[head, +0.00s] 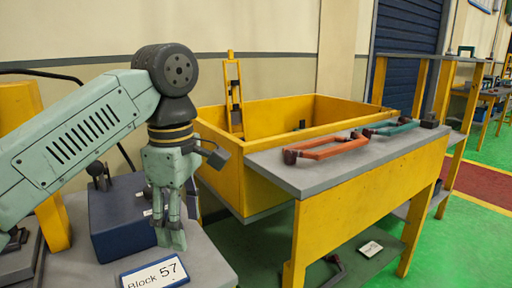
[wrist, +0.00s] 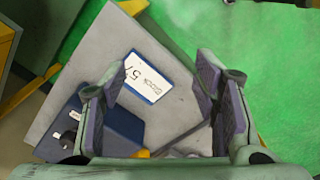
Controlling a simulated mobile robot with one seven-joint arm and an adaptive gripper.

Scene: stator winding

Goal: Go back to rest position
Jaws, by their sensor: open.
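My gripper (head: 172,238) hangs pointing down at the left in the head view, over the grey table (head: 75,268) with the "Block 57" sign. In the wrist view my gripper (wrist: 165,90) shows its two fingers spread wide apart, with nothing between them but the grey tabletop and part of the sign below. A dark blue block (head: 112,222) sits on the table behind and left of my gripper.
A yellow bin (head: 222,170) stands behind my gripper.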

